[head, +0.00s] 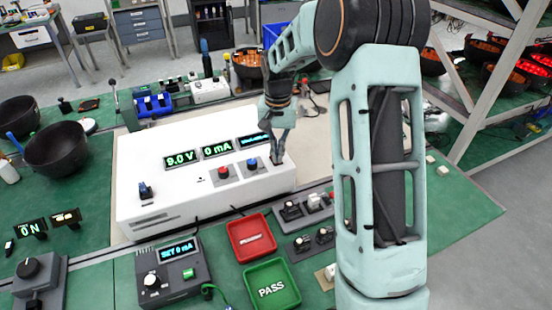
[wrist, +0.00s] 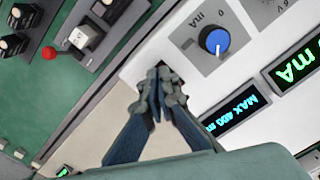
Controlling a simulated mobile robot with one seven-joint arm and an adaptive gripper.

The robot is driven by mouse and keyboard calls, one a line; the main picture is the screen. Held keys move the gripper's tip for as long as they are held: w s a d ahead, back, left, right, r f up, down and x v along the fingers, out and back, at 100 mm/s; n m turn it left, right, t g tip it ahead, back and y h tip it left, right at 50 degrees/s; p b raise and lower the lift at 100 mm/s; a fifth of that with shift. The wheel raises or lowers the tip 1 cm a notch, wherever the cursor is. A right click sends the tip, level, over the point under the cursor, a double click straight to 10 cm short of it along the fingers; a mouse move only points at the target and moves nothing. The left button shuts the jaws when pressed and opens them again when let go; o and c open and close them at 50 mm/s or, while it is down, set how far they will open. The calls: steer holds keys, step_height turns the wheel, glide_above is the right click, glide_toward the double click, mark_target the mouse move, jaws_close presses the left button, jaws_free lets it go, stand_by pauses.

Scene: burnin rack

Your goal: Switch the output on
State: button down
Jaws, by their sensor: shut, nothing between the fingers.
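The white power supply (head: 150,215) stands on the green bench. Its displays (head: 181,158) read 9.0 V and 0 mA, and a third blue one (head: 254,140) is too small to read there. Its front has a red knob (head: 224,171) and a blue knob (head: 252,164), also in the wrist view (wrist: 214,40). My gripper (head: 277,160) is at the right end of this panel. In the wrist view its fingertips (wrist: 157,75) are shut together and empty, over a small dark part at the panel edge. They hide most of that part, so I cannot tell its position or whether they touch it.
In front of the supply are a meter (head: 172,272) reading SET 0 mA, a red tray (head: 233,253) and a green PASS tray (head: 252,293). Switch boxes (head: 292,212) lie right of the trays. Black bowls (head: 55,150) stand at the left.

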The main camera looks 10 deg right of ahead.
steer(key=shift+f, duration=0.25)
steer(key=shift+r+p, duration=2.3)
steer(key=shift+r, duration=1.3)
steer(key=shift+f, duration=0.1)
